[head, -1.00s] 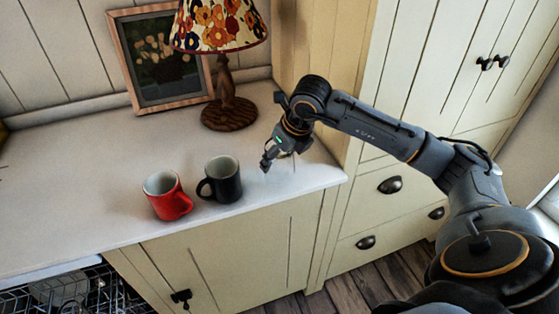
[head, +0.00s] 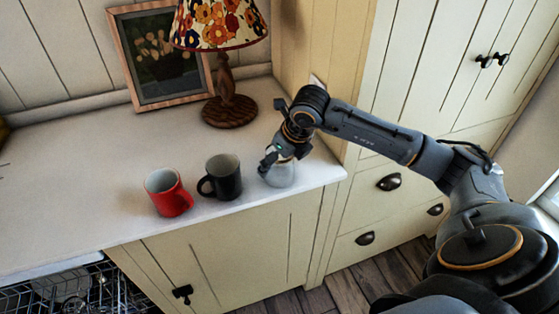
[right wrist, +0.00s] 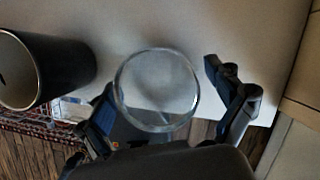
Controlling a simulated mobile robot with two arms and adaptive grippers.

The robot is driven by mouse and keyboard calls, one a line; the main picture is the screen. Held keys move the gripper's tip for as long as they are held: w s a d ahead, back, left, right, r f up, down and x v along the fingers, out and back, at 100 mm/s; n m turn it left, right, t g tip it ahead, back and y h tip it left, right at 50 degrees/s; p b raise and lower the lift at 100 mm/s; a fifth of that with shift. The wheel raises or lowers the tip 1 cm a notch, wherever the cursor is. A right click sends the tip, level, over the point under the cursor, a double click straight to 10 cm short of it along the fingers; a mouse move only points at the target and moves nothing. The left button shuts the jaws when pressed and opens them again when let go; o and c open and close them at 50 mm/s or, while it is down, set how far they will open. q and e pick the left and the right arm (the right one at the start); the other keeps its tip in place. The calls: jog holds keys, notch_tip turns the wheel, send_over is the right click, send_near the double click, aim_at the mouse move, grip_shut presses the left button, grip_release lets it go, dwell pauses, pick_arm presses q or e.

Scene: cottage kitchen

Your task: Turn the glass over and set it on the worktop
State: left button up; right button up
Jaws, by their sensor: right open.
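A clear glass (head: 280,175) stands on the white worktop (head: 70,190) near its right front corner, to the right of the black mug. In the right wrist view the glass (right wrist: 157,90) shows as a round transparent shape, seen nearly end-on. I cannot tell for sure whether its mouth or its base faces up. My right gripper (head: 282,158) is at the glass from above. In the right wrist view its open fingers (right wrist: 163,98) are on either side of the glass, with a visible gap on the right. My left gripper is not in view.
A black mug (head: 224,178) and a red mug (head: 168,193) stand to the left of the glass. A lamp (head: 229,108) and a framed picture (head: 160,55) are behind. An open dishwasher rack (head: 100,290) is at lower left. The worktop's left side is clear.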

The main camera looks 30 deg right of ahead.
jog(key=b+v, duration=0.1)
jog(key=v, duration=1.1)
jog(key=shift+r, duration=0.1)
